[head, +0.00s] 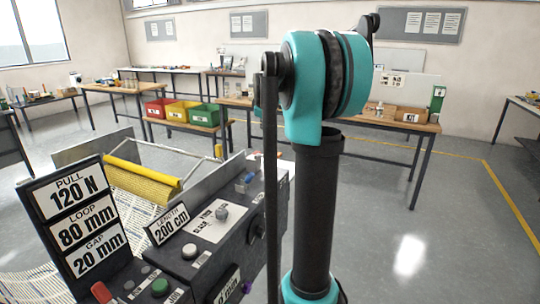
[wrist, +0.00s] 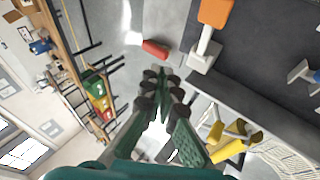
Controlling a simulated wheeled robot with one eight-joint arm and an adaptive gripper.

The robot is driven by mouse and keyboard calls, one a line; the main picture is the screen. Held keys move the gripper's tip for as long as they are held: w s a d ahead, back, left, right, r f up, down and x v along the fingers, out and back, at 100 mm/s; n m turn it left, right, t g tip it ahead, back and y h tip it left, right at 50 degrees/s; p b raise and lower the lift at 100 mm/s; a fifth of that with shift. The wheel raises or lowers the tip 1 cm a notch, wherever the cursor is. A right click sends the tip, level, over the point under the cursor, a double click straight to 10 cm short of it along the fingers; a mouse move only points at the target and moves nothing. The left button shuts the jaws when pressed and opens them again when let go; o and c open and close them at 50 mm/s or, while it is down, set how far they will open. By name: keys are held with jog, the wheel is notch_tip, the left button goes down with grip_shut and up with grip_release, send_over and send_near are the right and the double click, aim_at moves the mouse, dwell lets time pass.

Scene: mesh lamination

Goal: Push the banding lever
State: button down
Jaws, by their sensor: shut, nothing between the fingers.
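My gripper (wrist: 160,82) shows in the wrist view with its green fingers closed together and nothing between them. A short red handle (wrist: 155,48) lies just beyond the fingertips, with a visible gap. An orange block on a white base (wrist: 205,52) stands to the right of the fingertips, against the dark machine side. I cannot tell for certain which part is the banding lever; no label for it is readable. In the head view my upright arm hides part of the machine console (head: 205,215), and my gripper is not visible there.
The console carries a black sign board (head: 78,215), a red button (head: 102,292), a grey knob (head: 190,251) and a purple knob (head: 247,287). A yellow roll (head: 145,172) lies behind it. Tables with coloured bins (head: 203,116) stand farther back. Open floor (head: 440,225) is at right.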

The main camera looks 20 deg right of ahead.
aim_at(272, 154)
jog(key=shift+s+d+f, duration=0.25)
jog(key=shift+f, duration=1.15)
jog(key=shift+s+d+f, duration=0.2)
jog(key=shift+d+f, duration=0.05)
jog(key=shift+f, duration=1.2)
jog(key=shift+s+d+f, duration=0.25)
jog(key=shift+f, duration=1.15)
jog(key=shift+f, duration=0.1)
jog(key=shift+s+f, duration=0.1)
jog(key=shift+f, duration=0.2)
jog(key=shift+s+d+f, duration=0.2)
jog(key=shift+f, duration=0.65)
jog(key=shift+s+d+f, duration=0.15)
jog(key=shift+d+f, duration=0.05)
jog(key=shift+f, duration=0.6)
jog(key=shift+r, duration=0.1)
jog(key=shift+w+r, duration=0.1)
jog(key=shift+r, duration=0.85)
jog(key=shift+w+a+r, duration=0.15)
jog(key=shift+r, duration=0.4)
jog(key=shift+w+a+r, duration=0.1)
jog(key=shift+a+r, duration=0.05)
jog(key=shift+r, duration=0.35)
jog(key=shift+r, duration=0.1)
